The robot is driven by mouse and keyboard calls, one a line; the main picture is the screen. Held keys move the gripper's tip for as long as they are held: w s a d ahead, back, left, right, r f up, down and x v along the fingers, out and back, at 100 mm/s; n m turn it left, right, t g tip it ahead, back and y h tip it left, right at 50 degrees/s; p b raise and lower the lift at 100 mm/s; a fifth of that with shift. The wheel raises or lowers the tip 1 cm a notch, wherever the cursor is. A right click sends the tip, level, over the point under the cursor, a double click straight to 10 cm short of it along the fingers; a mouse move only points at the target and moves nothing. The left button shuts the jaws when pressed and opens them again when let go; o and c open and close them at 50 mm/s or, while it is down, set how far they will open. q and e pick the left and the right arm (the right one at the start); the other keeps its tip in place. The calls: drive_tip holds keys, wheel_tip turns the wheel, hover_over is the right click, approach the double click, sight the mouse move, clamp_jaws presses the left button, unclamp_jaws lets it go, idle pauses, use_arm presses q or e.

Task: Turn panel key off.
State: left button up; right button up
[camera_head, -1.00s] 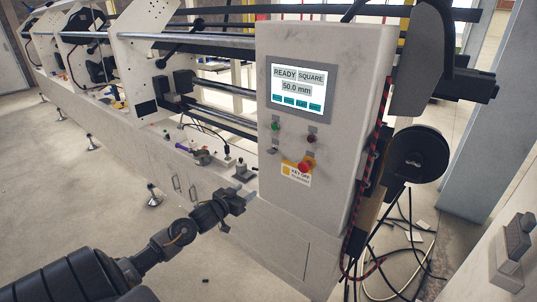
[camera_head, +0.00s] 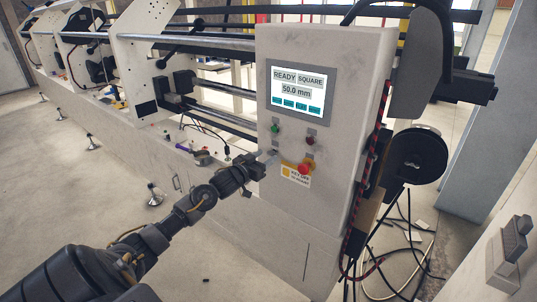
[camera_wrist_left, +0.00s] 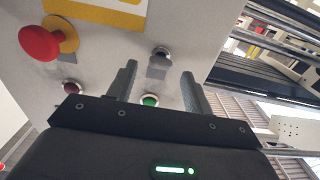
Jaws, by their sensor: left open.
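The panel key (camera_wrist_left: 159,57) is a small grey switch on the pale control panel (camera_wrist_left: 195,30). In the wrist view it lies beyond and between the two fingertips of my left gripper (camera_wrist_left: 159,70), which are spread apart with nothing between them. In the head view my left gripper (camera_head: 258,165) is close to the panel's lower left, beside the key (camera_head: 271,153), which is small and partly hidden there. I cannot tell the key's exact angle or whether a finger touches it. My right gripper is not in view.
A green button (camera_head: 275,127) and a dark red button (camera_head: 310,138) sit above. The screen (camera_head: 297,91) reads READY, SQUARE, 50.0 mm.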

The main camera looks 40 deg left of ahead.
sight(272, 153)
use_arm(q)
drive_tip(key=shift+w, duration=1.3)
drive_tip(key=shift+c, duration=0.3)
drive_tip(key=c, duration=0.9)
